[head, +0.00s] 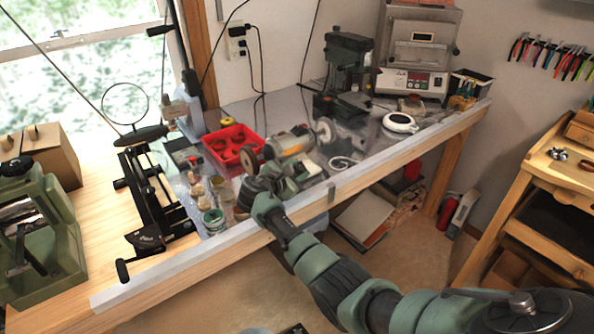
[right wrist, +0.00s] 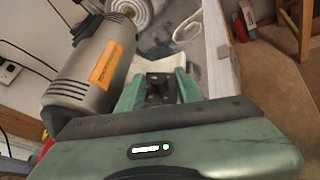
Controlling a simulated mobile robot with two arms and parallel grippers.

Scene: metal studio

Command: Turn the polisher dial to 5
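The polisher (head: 290,143) is a grey bench motor with an orange label and a white wheel on the bench. Its motor body (right wrist: 95,75) fills the left of the right wrist view. My right gripper (head: 262,182) is low beside the polisher's front. In the right wrist view its green fingers (right wrist: 160,92) stand apart, with a dark, knob-like part (right wrist: 157,86) between them, probably the dial. I cannot tell whether the fingers touch it, and no numbers are readable. In the head view my gripper and wrist hide the dial. My left gripper is not in view.
A red tray (head: 232,133) stands behind the polisher, and jars (head: 213,220) stand left of my right gripper. A black clamp-like tool (head: 150,195) is further left. The bench's front edge (head: 330,187) runs under my right arm.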

